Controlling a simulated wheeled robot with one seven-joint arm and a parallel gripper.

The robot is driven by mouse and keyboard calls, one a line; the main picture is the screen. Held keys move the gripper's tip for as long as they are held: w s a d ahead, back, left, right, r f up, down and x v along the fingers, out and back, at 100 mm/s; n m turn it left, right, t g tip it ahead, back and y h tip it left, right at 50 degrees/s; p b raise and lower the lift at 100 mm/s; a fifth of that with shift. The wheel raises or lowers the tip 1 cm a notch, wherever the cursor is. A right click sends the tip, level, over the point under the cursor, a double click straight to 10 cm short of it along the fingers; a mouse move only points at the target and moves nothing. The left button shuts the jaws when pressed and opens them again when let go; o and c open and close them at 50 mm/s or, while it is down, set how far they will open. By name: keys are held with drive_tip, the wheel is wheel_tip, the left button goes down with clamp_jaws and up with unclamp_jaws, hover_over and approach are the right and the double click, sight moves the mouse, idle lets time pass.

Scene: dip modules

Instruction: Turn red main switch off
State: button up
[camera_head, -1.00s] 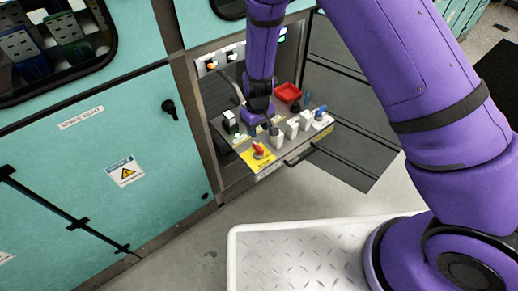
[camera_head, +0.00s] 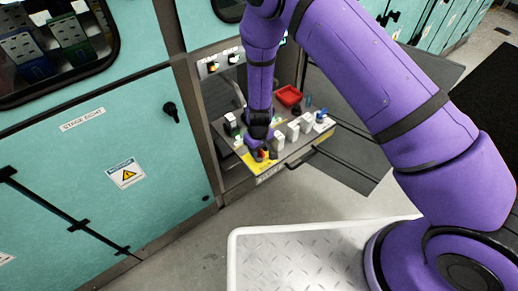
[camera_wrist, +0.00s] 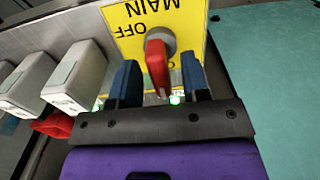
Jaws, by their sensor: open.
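The red main switch (camera_wrist: 157,64) is a red handle on a grey round base, on a yellow plate (camera_wrist: 128,22) marked MAIN and OFF. In the wrist view its handle lies roughly along the line of my fingers. My gripper (camera_wrist: 157,80) is open, with one blue finger on each side of the handle and a visible gap to both. In the head view my gripper (camera_head: 258,150) is at the yellow plate (camera_head: 262,166) on the front left of the pulled-out panel and mostly hides the switch. Whether the fingers touch the plate cannot be told.
White modules (camera_wrist: 75,78) stand left of the switch in the wrist view. The panel (camera_head: 290,152) also carries a red tray (camera_head: 289,95) and a blue-topped part (camera_head: 321,116). A teal cabinet door (camera_head: 90,150) is at the left. Open floor lies in front.

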clamp_jaws()
drive_tip(key=m, duration=0.4)
drive_tip(key=shift+m, duration=0.3)
drive_tip(key=m, duration=0.4)
drive_tip(key=shift+m, duration=0.3)
drive_tip(key=m, duration=0.4)
drive_tip(key=shift+m, duration=2.4)
